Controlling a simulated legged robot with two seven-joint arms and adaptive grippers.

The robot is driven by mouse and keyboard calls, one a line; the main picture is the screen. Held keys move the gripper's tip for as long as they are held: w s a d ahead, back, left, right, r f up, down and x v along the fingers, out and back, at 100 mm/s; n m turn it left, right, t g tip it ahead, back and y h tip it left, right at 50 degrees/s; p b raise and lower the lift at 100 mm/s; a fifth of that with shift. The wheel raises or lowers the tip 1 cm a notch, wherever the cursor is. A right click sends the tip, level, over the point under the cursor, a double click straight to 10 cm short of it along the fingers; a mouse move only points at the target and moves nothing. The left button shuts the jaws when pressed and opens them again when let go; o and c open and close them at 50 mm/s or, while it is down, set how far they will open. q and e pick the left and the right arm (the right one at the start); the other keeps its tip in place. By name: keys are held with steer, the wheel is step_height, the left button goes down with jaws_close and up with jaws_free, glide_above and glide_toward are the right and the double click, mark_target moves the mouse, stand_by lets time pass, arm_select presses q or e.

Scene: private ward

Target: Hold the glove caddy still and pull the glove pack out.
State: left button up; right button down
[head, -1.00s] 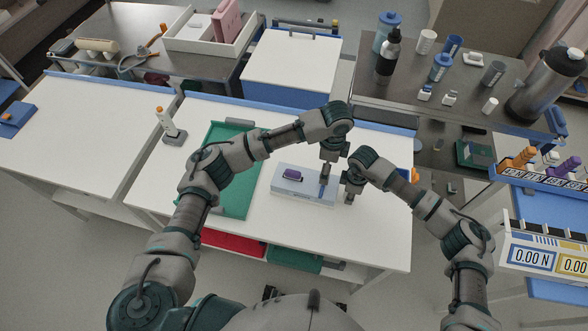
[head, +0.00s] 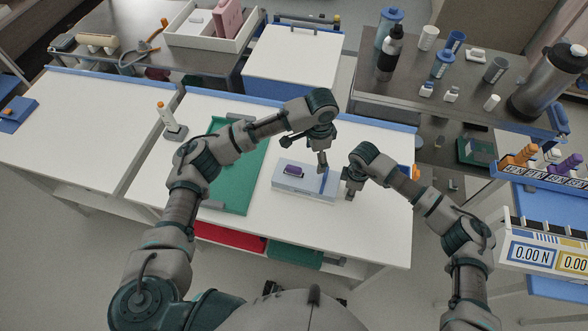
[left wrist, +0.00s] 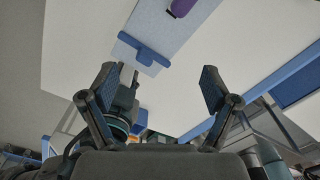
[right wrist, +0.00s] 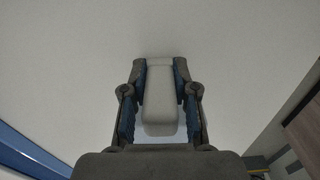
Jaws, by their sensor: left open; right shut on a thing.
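The pale blue glove caddy (head: 290,187) lies on the white table. A purple piece (head: 294,170) sits on its left part, and a blue bar-shaped piece (head: 325,182) stands at its right part. I cannot tell for sure which is the glove pack. My left gripper (head: 322,163) is open and empty above the blue piece; in the left wrist view the blue piece (left wrist: 150,52) lies beyond the spread fingertips. My right gripper (head: 350,190) is at the caddy's right end, shut on a pale block-like part (right wrist: 160,100), apparently the caddy's grip.
A green tray (head: 232,185) lies left of the caddy, with an orange-topped bottle (head: 168,120) beyond its left edge. A white box (head: 292,70) stands behind the table. A metal cart (head: 470,100) with bottles and cups is at the back right.

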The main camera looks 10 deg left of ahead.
mark_target(294, 167)
arm_select(q)
steer(key=a+r+n, duration=0.2)
steer(key=a+n, duration=0.5)
steer(key=n, duration=0.4)
step_height(294, 167, down, 12)
steer(key=shift+d, duration=0.15)
steer(key=c, duration=1.5)
steer(key=shift+r, duration=4.15)
steer(key=shift+c, duration=0.2)
steer(key=a, duration=1.2)
